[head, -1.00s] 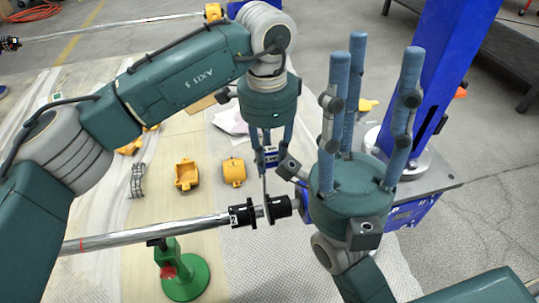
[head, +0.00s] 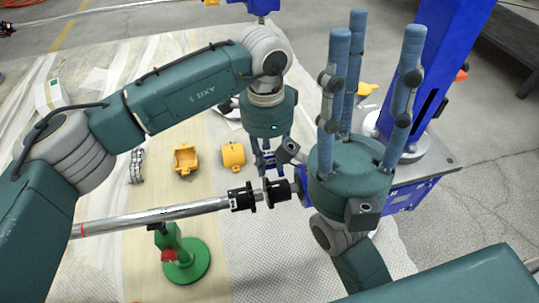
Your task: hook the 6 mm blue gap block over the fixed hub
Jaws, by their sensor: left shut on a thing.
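My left gripper (head: 270,152) points down just above the coupling, its fingers shut on the small blue gap block (head: 267,168). The block is small and partly hidden by the fingers. Its lower end is at the gap between two black hubs; I cannot tell whether it touches either. The right black hub (head: 278,191), on the machine side, seems to be the fixed hub. The left black hub (head: 241,198) sits on the end of a long silver shaft (head: 150,216). My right gripper (head: 372,60) has its blue fingers pointing up, spread apart and empty.
A green screw jack (head: 185,262) stands under the shaft. Yellow housings (head: 186,160) and a chain (head: 137,166) lie on the mat behind. A blue column (head: 428,85) and grey base plate (head: 425,172) stand at right, close to my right gripper.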

